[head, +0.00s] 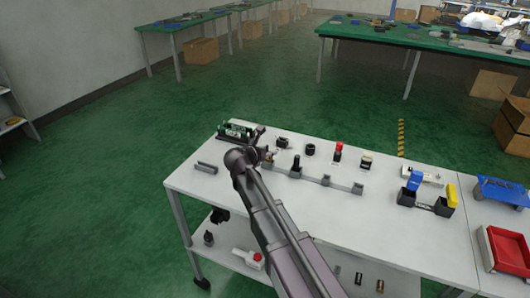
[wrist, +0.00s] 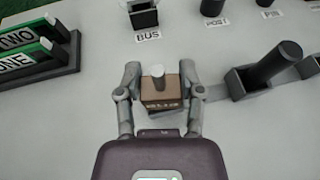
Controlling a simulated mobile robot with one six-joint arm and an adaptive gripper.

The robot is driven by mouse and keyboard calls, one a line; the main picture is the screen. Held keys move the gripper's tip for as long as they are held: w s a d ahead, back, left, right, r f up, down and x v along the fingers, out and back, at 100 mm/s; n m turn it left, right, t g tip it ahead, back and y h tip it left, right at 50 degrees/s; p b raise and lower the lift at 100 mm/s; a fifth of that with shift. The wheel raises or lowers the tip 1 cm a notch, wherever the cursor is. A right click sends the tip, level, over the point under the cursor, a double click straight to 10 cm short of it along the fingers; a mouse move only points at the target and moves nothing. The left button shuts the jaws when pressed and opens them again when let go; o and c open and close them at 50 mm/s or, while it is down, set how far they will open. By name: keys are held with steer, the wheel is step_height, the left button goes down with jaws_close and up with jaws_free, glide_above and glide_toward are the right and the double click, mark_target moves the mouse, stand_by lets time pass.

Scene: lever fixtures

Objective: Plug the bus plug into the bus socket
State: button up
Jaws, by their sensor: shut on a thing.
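The bus plug (wrist: 160,93) is a brown block with a grey round post on top and lettering on its front, in the wrist view. My gripper (wrist: 159,76) is shut on it, with one finger on each side. In the head view my gripper (head: 268,154) is over the table's far left part, and the plug is too small to make out. The bus socket (wrist: 144,16) is a dark open box behind a "BUS" label, beyond the plug and slightly left. It also shows in the head view (head: 282,142). The plug is apart from the socket.
A grey rail (head: 325,181) runs right from my gripper, with a dark peg (wrist: 275,66) in a holder. A green-fronted rack (wrist: 36,52) marked ONE and TWO stands left. The post socket (wrist: 212,7) is right of the bus socket. Clear table lies between plug and bus socket.

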steer(key=shift+r+p, duration=1.4)
steer(key=shift+r, duration=0.1)
steer(key=s+d+r+p, duration=0.1)
steer(key=s+d+r, duration=0.1)
steer(key=s, duration=1.3)
steer(key=shift+s+d+p, duration=0.35)
steer(key=shift+d+p, duration=0.05)
steer(key=shift+d, duration=0.25)
steer(key=shift+s+a, duration=0.1)
